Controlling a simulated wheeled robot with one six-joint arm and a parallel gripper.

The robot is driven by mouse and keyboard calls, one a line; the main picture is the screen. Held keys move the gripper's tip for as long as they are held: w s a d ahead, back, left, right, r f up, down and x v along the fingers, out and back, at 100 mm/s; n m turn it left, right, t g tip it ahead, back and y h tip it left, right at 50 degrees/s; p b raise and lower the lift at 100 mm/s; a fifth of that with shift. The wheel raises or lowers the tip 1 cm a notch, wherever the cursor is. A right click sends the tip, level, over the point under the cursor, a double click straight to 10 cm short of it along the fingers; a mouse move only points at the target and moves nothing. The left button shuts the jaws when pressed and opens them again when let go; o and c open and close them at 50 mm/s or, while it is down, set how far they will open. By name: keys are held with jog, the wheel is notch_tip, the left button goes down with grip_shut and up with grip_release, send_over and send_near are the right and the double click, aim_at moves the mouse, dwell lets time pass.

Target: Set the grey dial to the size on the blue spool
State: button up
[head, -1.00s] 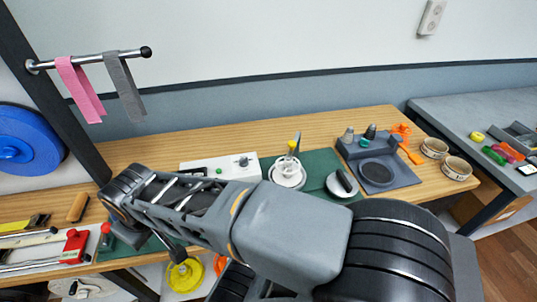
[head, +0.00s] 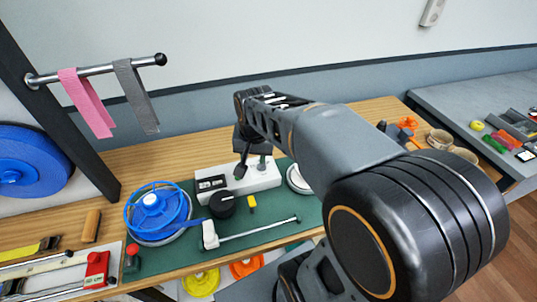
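A large solid blue spool (head: 28,165) hangs on the wall at the far left. A second blue reel (head: 156,210), open-framed with a white hub, sits on the green mat. No size on either is legible. A white box (head: 262,180) with a dark label stands at the back of the mat. A grey knob-like part (head: 263,163), perhaps the grey dial, shows at its right end, partly hidden. A black dial (head: 222,205) with a pale mark is in front of the box. My gripper (head: 248,165) is over the box; its fingers are small, dark and hard to separate.
A white-ended metal rod (head: 258,230) and a small yellow piece (head: 252,202) lie on the mat. Pink (head: 86,103) and grey (head: 136,96) straps hang from a rail. A red block (head: 97,268) is at front left. My arm covers the bench's right part.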

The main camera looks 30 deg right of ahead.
jog(key=w+d+m+g+p, duration=0.2)
jog(key=w+d+m+p, duration=0.1)
jog(key=w+d+m, duration=0.4)
jog(key=shift+m, duration=0.4)
jog(key=f, duration=0.4)
jog(key=w+f+p, duration=0.1)
jog(key=f, duration=0.8)
jog(key=shift+w+a, duration=0.2)
jog(key=shift+a, duration=0.15)
jog(key=shift+f, duration=0.55)
grip_shut()
